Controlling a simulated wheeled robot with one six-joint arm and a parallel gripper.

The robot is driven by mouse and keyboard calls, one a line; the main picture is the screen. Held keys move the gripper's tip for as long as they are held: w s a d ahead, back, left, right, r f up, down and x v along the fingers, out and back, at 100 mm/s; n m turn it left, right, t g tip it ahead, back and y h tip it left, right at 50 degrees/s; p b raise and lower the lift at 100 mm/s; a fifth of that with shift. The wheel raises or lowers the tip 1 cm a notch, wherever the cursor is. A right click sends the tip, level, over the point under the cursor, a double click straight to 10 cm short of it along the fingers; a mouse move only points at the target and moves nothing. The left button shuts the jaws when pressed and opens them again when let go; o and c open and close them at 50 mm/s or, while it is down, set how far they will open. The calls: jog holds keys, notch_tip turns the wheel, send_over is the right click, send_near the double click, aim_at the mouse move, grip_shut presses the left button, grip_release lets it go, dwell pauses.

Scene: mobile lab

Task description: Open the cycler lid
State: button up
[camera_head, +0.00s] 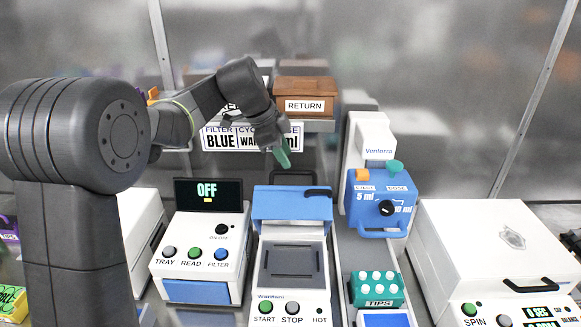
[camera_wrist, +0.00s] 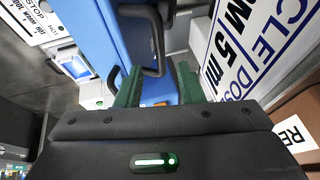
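The cycler is the white unit with START, STOP and HOT on its front (camera_head: 292,307). Its blue lid (camera_head: 291,207) stands raised at the back, and a dark recessed plate (camera_head: 292,264) shows uncovered in front of it. A dark loop handle (camera_head: 293,177) shows behind the lid's top edge; in the wrist view the handle (camera_wrist: 157,45) lies beside the blue lid (camera_wrist: 95,30). My gripper (camera_head: 284,154) is above and behind the lid. In the wrist view its green fingers (camera_wrist: 158,87) are apart, with the handle just beyond their tips; contact is unclear.
A reader with an OFF screen (camera_head: 208,194) stands left of the cycler. A blue dispenser (camera_head: 381,205) and a green tip rack (camera_head: 377,288) are to the right, then a white spinner (camera_head: 490,245). A sign (camera_head: 222,137) and brown RETURN box (camera_head: 305,90) are behind.

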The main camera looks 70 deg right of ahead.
jog(key=v, duration=0.8)
jog(key=shift+r, duration=0.1)
